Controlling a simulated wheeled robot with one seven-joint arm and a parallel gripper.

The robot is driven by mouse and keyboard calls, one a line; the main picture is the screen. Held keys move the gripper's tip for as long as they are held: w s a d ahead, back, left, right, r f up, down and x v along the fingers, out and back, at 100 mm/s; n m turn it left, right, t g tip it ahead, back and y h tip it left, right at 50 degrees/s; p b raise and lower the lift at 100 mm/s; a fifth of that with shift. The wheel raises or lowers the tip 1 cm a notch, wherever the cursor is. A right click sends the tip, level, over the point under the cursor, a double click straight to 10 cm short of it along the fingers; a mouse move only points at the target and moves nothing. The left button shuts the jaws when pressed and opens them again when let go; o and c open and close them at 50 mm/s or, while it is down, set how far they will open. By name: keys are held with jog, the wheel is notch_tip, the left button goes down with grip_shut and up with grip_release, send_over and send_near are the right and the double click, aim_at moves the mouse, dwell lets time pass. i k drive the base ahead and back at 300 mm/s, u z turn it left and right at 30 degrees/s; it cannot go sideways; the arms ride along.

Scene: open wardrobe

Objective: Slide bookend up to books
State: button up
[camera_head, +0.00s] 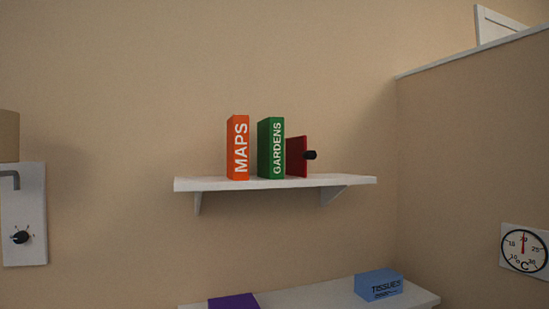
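A white wall shelf (330,181) holds two upright books near its middle. The orange book, MAPS (237,148), stands on the left, and the green book, GARDENS (271,148), stands to its right with a gap between them. My gripper is not in view.
The shelf's right end is bare. A lower white shelf (325,294) carries a blue TISSUES box (379,285) and a purple object (234,301). A side wall with a round dial (524,249) stands at right. A white panel with a black knob (20,237) is at left.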

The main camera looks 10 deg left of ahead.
aim_at(297, 153)
jog(key=u, duration=0.85)
jog(key=i, duration=0.8)
jog(key=u, duration=0.85)
